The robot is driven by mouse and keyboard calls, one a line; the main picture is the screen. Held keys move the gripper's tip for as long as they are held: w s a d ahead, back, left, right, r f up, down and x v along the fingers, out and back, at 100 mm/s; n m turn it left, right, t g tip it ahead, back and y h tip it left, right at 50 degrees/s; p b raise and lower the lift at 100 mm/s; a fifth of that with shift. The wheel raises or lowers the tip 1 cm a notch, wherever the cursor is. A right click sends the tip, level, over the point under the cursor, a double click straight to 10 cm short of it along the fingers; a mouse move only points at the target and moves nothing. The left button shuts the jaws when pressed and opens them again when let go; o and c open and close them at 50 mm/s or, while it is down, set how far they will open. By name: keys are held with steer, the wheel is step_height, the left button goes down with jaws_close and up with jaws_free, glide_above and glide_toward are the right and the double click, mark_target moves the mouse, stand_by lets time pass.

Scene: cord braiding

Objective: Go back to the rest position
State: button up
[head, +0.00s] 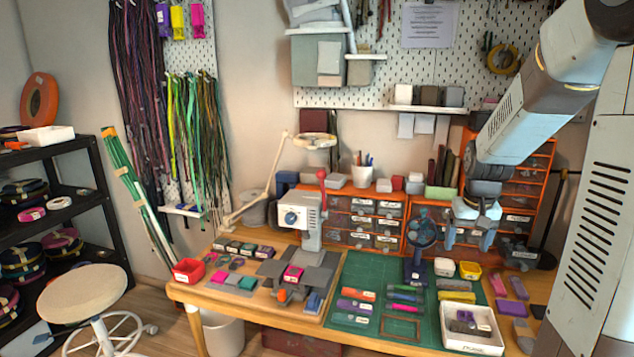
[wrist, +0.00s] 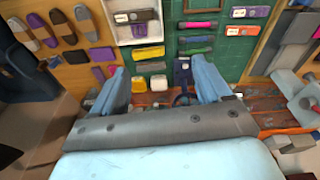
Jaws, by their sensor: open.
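My gripper (head: 468,240) is open and empty above the right part of the workbench, near the front of the orange drawer units. In the wrist view, its two blue fingers (wrist: 165,92) are spread wide apart with nothing held between them. My arm reaches in from the upper right of the head view. The green cutting mat (head: 375,270) lies on the bench below and left of the gripper. A dark blue stand (head: 415,272) with a round top is just left of the gripper; I cannot tell the exact gap.
A white tray (head: 445,338) with small items sits at the bench front; it also shows in the wrist view (wrist: 122,38). A white press (head: 305,215) with a red-knobbed lever stands left of the mat. A desk lamp (head: 312,142) rises behind it. Orange drawers (head: 345,245) line the back.

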steer(key=s+a+r+t, duration=0.1)
steer(key=s+a+r, duration=0.3)
steer(key=s, duration=0.3)
steer(key=s+a+r+n+t, duration=0.1)
steer(key=s+a+r, duration=0.3)
steer(key=s, duration=0.3)
steer(key=s+a+r+n+t, duration=0.1)
steer(key=s+a+r, duration=0.2)
steer(key=s, duration=0.4)
steer(key=shift+a+r+t+y, duration=0.3)
steer(key=shift+a+r+t, duration=0.1)
steer(key=shift+r, duration=0.3)
